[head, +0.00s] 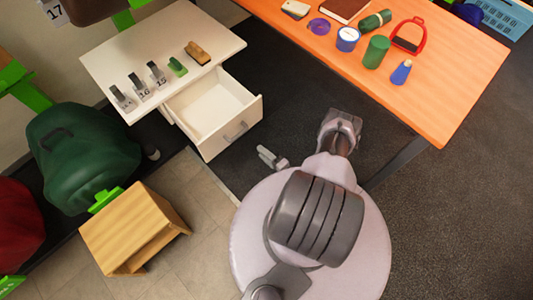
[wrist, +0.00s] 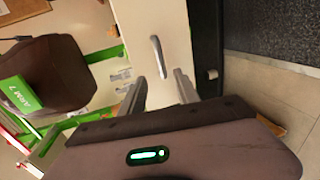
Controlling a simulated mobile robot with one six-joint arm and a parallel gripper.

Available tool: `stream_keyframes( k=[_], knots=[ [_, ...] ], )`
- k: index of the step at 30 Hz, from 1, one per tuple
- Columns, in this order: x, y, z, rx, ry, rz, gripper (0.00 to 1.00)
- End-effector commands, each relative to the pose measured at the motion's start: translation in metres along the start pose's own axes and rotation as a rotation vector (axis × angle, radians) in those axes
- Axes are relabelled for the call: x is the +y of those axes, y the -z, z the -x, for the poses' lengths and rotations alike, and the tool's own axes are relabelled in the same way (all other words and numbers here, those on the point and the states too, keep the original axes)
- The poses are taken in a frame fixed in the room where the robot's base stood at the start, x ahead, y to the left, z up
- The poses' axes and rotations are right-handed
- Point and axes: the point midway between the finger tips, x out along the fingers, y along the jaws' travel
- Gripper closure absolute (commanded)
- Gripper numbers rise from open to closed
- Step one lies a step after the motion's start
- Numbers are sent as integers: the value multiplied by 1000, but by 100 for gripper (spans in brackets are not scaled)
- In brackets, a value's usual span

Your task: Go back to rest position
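My gripper (wrist: 160,76) shows in the wrist view with its two fingers apart and nothing between them. A grey bar handle (wrist: 157,56) on a white front lies just beyond the fingertips; I cannot tell the exact gap. In the head view the white cabinet's drawer (head: 213,108) is pulled open and looks empty, with its grey handle (head: 236,131) on the front. Small grey parts that look like my gripper (head: 271,158) stick out beside my base, apart from the drawer handle. Much of my arm is hidden in the head view.
The white cabinet top (head: 150,50) holds several grey clips, a green brush (head: 177,66) and a brown brush (head: 198,53). An orange table (head: 445,90) with bottles and tins stands at right. A wooden stool (head: 130,225) and covered saddles (head: 85,150) stand at left. Dark floor at right is clear.

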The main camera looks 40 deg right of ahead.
Motion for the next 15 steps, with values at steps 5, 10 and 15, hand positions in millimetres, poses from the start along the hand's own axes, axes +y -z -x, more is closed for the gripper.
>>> stream_keyframes(
  k=[5,10,15],
  knots=[
    [0,0,17,-1,-1,1,62],
    [0,1,18,2,-1,2,62],
    [0,0,18,2,-1,2,62]
  ],
)
